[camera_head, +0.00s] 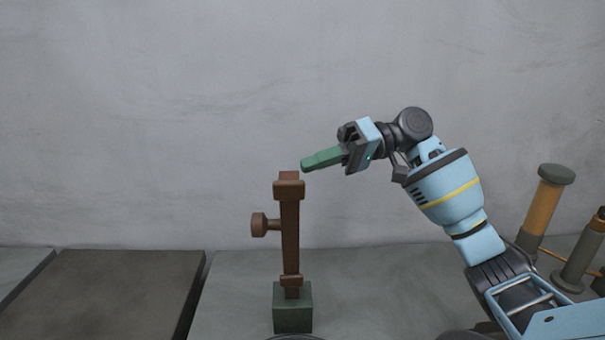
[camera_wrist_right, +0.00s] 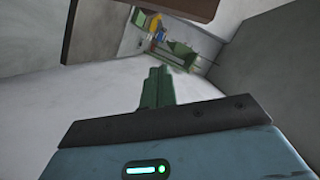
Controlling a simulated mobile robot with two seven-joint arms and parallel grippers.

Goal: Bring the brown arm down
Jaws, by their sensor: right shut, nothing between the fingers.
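The brown arm (camera_head: 290,235) stands upright in the head view, a long narrow bar with a block near its top and a round knob (camera_head: 259,225) sticking out to the left. Its foot sits in a dark green base block (camera_head: 292,308). My right gripper (camera_head: 307,163) comes in from the right with its green fingers shut and empty. Its fingertips appear just above and right of the bar's top; whether they touch it I cannot tell. My left gripper is out of view.
A dark flat slab (camera_head: 105,290) lies at the lower left. At the right, posts (camera_head: 545,205) with dark caps are joined by a thin orange rope or rail. A plain grey wall stands behind. The floor between the base block and the slab is clear.

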